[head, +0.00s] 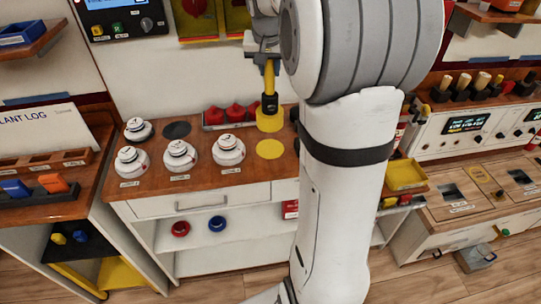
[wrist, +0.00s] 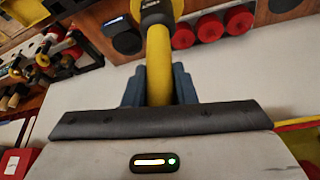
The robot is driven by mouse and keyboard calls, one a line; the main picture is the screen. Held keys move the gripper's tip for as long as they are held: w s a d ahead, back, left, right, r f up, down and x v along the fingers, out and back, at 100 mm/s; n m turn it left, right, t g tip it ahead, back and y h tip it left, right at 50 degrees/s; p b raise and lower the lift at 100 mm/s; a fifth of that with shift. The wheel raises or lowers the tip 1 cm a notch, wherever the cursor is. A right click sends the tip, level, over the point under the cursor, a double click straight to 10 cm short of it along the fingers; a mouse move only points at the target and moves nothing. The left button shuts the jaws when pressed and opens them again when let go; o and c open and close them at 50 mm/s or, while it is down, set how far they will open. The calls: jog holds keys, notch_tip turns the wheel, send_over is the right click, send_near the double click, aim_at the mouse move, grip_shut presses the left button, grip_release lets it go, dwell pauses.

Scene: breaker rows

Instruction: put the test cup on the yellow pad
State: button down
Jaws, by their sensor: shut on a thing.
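The test cup (head: 270,121) is a yellow cup with a black collar and a long yellow handle. My gripper (head: 264,54) is shut on the upper handle, and the cup hangs upright below it. The yellow pad (head: 270,149) is a bare flat disc on the wooden counter. In the head view the cup appears just behind the pad; I cannot tell whether it touches the counter. In the wrist view the gripper's blue-grey fingers (wrist: 160,87) hold the yellow handle (wrist: 159,62); the black collar (wrist: 152,12) shows at the top edge and the cup's bottom is out of view.
Several white round knobs (head: 181,156) stand left of the pad, near a dark disc (head: 176,130). A rack of red pieces (head: 235,114) lies left of the cup. My arm covers the counter's right end. A yellow tray (head: 405,175) is further right.

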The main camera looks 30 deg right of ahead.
aim_at(270, 95)
notch_tip(270, 95, down, 10)
jog(key=shift+f+p, duration=0.1)
jog(key=shift+p, duration=0.2)
dwell(0.3)
jog(key=shift+f, duration=0.2)
jog(key=c, duration=1.2)
grip_release()
jog(key=shift+r, duration=0.1)
